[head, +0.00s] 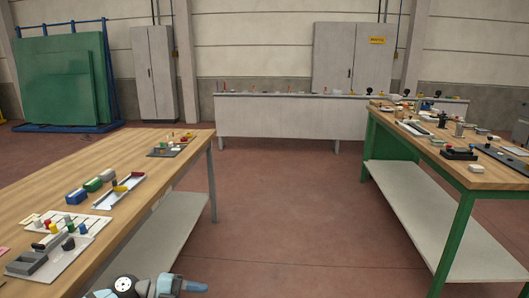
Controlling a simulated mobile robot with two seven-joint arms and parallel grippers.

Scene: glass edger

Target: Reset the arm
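My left arm shows at the bottom edge of the head view, low beside the left wooden table (140,165). It is a white and grey joint with a blue-grey end piece, which I take for my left gripper (190,287). It points to the right over the floor. The frame edge cuts it off, and I cannot make out two separate fingertips. No object shows in it. My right gripper and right arm are not in view.
The left table carries a white tray (103,207) and small coloured blocks. A green-legged bench (374,150) with tools stands at the right. A long grey counter (270,117) and cabinets stand at the back. The red floor (290,210) between the tables is clear.

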